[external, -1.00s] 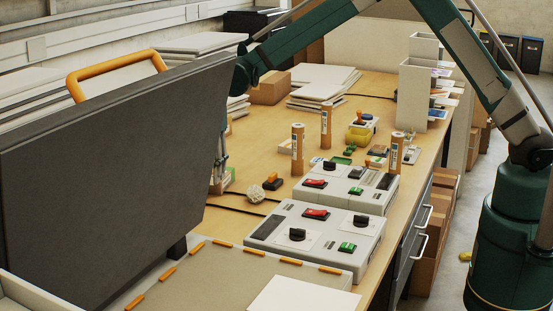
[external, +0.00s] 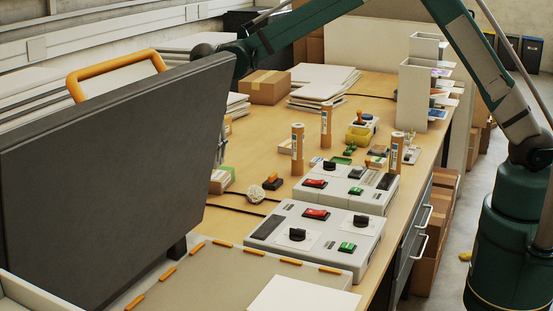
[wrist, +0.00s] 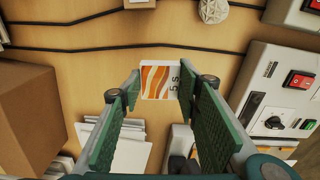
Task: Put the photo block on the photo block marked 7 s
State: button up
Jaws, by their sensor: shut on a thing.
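In the wrist view, my gripper (wrist: 157,85) is shut on a photo block (wrist: 160,80) with orange-and-white wavy stripes and the mark "5 s". The block sits between the fingertips, above the table. In the external view, the large dark panel hides my gripper and the held block. I cannot make out the photo block marked 7 s in either view. A small brown block-like thing (external: 219,182) lies by the panel's edge, its marking unreadable.
The dark panel (external: 110,170) with an orange handle stands at the left. Two control boxes (external: 318,236) stand front right. A cardboard box (wrist: 28,120) and white sheets (wrist: 125,150) lie near my gripper. A pale round lump (external: 256,194) and black cables lie on the table.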

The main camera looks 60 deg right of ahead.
notch_tip(320, 180, up, 8)
jog(key=shift+r, duration=0.1)
jog(key=s+d+m, duration=0.1)
jog(key=s+d, duration=0.3)
jog(key=d, duration=0.8)
jog(key=s+d+m, duration=0.2)
jog(key=s+d, duration=0.3)
jog(key=d, duration=0.7)
jog(key=s+d+m+p, duration=0.1)
jog(key=s+d, duration=0.3)
jog(key=d, duration=0.8)
jog(key=shift+s+d+r+m, duration=0.3)
jog(key=shift+d+r+m, duration=0.1)
jog(key=shift+m, duration=0.3)
jog(key=s+d+m, duration=0.2)
jog(key=s+d, duration=1)
jog(key=d, duration=0.1)
jog(key=m, duration=0.3)
send_over(378, 160)
notch_tip(378, 160, down, 12)
jog(key=shift+d+r+p, duration=0.15)
jog(key=shift+d+p, duration=0.1)
jog(key=shift+p, duration=0.15)
jog(key=shift+f, duration=2.95)
